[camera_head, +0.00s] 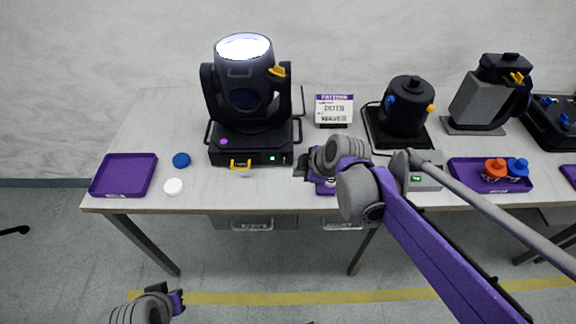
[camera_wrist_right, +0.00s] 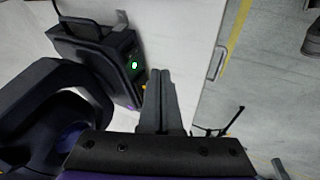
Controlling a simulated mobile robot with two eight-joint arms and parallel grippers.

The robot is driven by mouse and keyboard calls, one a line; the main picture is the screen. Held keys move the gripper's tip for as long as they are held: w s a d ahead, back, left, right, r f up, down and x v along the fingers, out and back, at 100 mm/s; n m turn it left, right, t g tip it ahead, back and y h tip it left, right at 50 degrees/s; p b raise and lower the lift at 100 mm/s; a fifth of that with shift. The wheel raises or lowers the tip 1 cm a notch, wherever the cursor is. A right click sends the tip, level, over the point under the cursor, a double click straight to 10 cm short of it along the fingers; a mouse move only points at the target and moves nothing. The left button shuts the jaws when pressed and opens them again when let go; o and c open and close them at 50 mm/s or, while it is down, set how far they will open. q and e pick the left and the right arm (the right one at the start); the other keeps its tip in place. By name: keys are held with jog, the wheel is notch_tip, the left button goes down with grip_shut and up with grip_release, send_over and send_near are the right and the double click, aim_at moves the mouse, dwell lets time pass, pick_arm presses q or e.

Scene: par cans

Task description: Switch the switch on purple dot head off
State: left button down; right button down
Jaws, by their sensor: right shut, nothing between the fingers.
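The purple dot head is a black moving-head lamp (camera_head: 243,85) with a lit white lens, standing on the table. Its base has a purple dot (camera_head: 224,141) on the front left and a green light (camera_head: 272,158) toward the right. The switch by the green light is too small to read. My right gripper (camera_head: 299,171) is shut and empty, just right of the base's front corner. In the right wrist view its closed fingers (camera_wrist_right: 161,88) point along the base (camera_wrist_right: 118,62), beside the green light (camera_wrist_right: 134,65). My left gripper (camera_head: 180,301) is low, in front of the table; its jaws are unclear.
A purple tray (camera_head: 124,175), a blue disc (camera_head: 181,160) and a white disc (camera_head: 173,186) lie left on the table (camera_head: 215,190). A sign (camera_head: 334,109), a black can lamp (camera_head: 405,106) and another lamp (camera_head: 487,92) stand to the right. My right arm crosses the table's right front.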

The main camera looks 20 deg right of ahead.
aim_at(284, 160)
jog(key=b+x, duration=0.1)
jog(key=x, duration=0.6)
jog(key=shift+w+f, duration=0.1)
jog(key=shift+f, duration=0.25)
jog(key=w, duration=0.3)
jog(key=shift+w+d+f, duration=0.1)
jog(key=shift+d+f, duration=0.2)
jog(key=shift+d, duration=0.05)
jog(key=shift+w+d, duration=0.15)
jog(key=shift+w, duration=0.25)
jog(key=shift+w+f+t, duration=0.15)
jog(key=shift+w+t, duration=0.05)
jog(key=shift+t, duration=0.1)
